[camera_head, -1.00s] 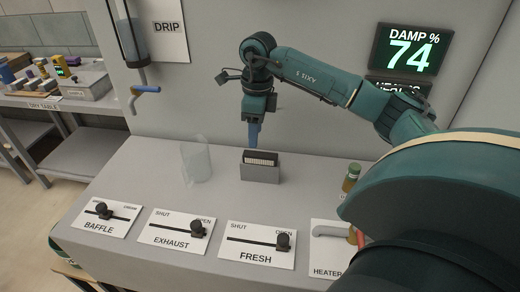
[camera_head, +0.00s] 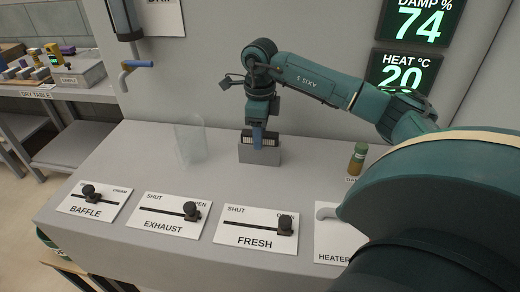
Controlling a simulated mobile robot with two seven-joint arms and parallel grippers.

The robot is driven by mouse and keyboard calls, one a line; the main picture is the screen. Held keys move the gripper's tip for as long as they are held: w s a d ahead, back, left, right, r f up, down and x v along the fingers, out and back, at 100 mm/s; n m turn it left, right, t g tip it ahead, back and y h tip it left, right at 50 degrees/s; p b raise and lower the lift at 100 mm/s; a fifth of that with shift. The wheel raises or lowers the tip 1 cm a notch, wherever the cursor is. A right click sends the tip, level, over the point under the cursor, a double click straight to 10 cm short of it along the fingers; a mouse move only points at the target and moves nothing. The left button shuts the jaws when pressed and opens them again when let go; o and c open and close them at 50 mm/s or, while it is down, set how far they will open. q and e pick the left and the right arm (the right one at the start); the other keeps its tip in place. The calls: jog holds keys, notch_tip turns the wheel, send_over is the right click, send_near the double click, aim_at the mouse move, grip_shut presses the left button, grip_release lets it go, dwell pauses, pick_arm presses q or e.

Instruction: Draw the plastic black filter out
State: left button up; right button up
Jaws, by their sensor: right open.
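The black filter (camera_head: 246,140), with a pale pleated strip on its front, sits upright in a grey holder (camera_head: 260,156) on the grey bench. My right gripper (camera_head: 258,141) points down at the filter. The jaws are open, and I cannot tell whether the fingers touch the filter. My left gripper is out of view.
A clear empty container (camera_head: 190,143) stands left of the holder. A small brown bottle (camera_head: 357,158) stands to the right. Baffle (camera_head: 95,202), exhaust (camera_head: 171,217) and fresh (camera_head: 256,229) slider panels line the front.

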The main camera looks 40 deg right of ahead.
jog(key=shift+f, duration=0.15)
jog(key=shift+c, duration=0.4)
jog(key=c, duration=0.9)
